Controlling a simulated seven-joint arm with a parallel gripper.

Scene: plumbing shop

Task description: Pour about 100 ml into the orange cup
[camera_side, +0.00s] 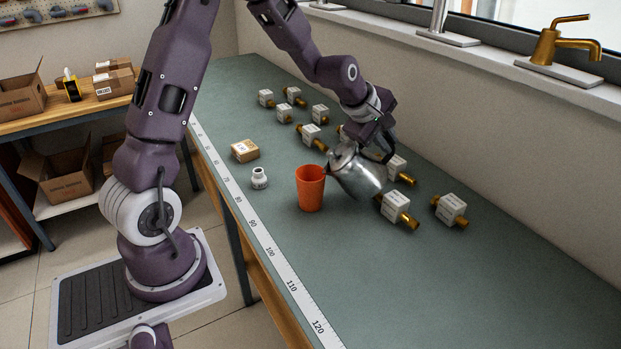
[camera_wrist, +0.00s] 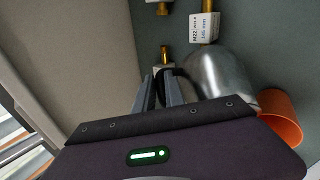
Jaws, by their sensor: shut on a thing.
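The orange cup (camera_side: 310,188) stands upright on the green bench top. A shiny metal jug (camera_side: 357,174) is tilted beside it, its spout at the upper left over the cup's rim. My gripper (camera_side: 376,146) is shut on the jug's dark handle, to the right of the cup. In the wrist view my gripper's fingers (camera_wrist: 163,92) are around the handle, next to the jug's body (camera_wrist: 222,78). The orange cup (camera_wrist: 283,112) shows at the right, partly behind my gripper's housing. No liquid stream can be made out, and the liquid level in the cup is hidden.
Several white-labelled boxes with brass fittings (camera_side: 396,206) lie along the bench behind and right of the jug. A small white bottle (camera_side: 259,178) and a cardboard box (camera_side: 244,151) stand left of the cup. A ruler strip (camera_side: 271,254) runs along the bench's front edge. The near right bench is clear.

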